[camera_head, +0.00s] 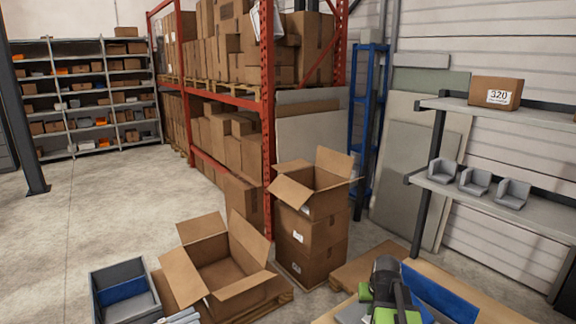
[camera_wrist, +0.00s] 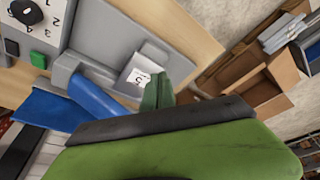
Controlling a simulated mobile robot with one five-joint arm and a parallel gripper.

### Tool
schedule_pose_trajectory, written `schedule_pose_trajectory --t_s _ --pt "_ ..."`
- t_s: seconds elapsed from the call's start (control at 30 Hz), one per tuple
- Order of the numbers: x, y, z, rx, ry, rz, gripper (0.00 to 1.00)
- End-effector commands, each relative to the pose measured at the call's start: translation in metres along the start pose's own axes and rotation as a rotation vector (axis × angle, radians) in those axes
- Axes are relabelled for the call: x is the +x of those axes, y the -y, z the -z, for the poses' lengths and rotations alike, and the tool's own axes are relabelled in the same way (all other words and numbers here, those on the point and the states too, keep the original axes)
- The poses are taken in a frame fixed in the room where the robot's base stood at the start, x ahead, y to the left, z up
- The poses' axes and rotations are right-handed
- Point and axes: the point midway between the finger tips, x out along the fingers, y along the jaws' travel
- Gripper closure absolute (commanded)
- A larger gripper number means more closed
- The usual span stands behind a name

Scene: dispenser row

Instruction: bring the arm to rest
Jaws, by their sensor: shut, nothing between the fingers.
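My gripper (camera_wrist: 158,92) shows in the wrist view as two green fingertips pressed together, with nothing between them. A grey panel-like surface (camera_wrist: 128,32) with a small white label (camera_wrist: 138,77) lies beyond the tips; I cannot tell whether the tips touch it. In the head view, green and dark parts of my arm stand at the bottom, in front of a wooden bench top (camera_head: 445,290). The fingertips cannot be made out there.
A control panel with a black dial (camera_wrist: 25,11) and green button (camera_wrist: 38,59) is at upper left in the wrist view. A blue part (camera_wrist: 95,90) lies close by. Open cardboard boxes (camera_head: 228,270) stand left of the bench. A wall shelf (camera_head: 530,213) holds small grey bins.

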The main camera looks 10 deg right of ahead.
Motion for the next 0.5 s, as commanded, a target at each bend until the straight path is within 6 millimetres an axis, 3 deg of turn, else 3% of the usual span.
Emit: schedule_pose_trajectory --t_s 0.03,0.1,0.2,0.3,0.4,0.5 --pt "0.014 0.047 -0.010 -0.066 0.015 0.020 1.00" --pt "0.021 0.105 -0.025 -0.150 0.041 0.045 1.00" --pt "0.027 0.179 -0.056 -0.262 0.086 0.072 1.00" --pt "0.028 0.232 -0.089 -0.345 0.132 0.086 1.00" --pt "0.024 0.256 -0.122 -0.386 0.189 0.083 1.00" --pt "0.015 0.243 -0.142 -0.352 0.261 0.058 1.00"
